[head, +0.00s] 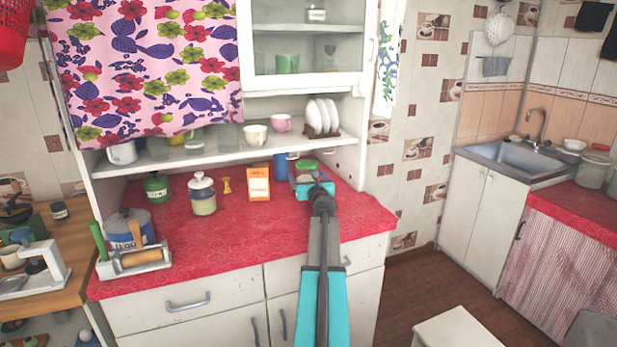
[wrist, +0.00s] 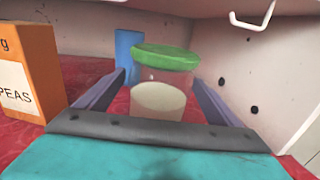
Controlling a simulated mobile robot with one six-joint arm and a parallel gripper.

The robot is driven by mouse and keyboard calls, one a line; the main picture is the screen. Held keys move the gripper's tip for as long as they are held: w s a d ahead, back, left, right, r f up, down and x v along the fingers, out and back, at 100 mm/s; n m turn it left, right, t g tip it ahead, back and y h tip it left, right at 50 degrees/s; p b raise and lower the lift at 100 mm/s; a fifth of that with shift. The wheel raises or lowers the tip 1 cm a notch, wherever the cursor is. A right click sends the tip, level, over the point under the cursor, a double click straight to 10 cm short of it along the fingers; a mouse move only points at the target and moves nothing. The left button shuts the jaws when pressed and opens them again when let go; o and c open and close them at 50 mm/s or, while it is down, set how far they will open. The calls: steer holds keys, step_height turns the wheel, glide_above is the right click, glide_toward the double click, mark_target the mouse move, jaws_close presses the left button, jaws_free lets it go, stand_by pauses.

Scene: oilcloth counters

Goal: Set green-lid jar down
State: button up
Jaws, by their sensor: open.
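The green-lid jar (wrist: 163,85) is a clear jar with pale contents, standing upright on the red oilcloth counter. Its green lid also shows in the head view (head: 307,166), beyond my gripper at the counter's back right. My gripper (wrist: 166,82) is open, with one finger on each side of the jar. A gap shows between the jar and the right finger; contact on the left is hard to tell. The jar's base is hidden behind the gripper's body. In the head view my gripper (head: 312,183) covers most of the jar.
An orange peas box (wrist: 27,75) stands left of my gripper, and a blue object (wrist: 129,52) is behind the jar. The cabinet side wall (wrist: 245,75) is close on the right, with a white hook (wrist: 254,18) above. The red counter (head: 235,230) is clear in front.

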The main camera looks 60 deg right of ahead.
steer(key=shift+b+v, duration=0.4)
steer(key=shift+v, duration=5.45)
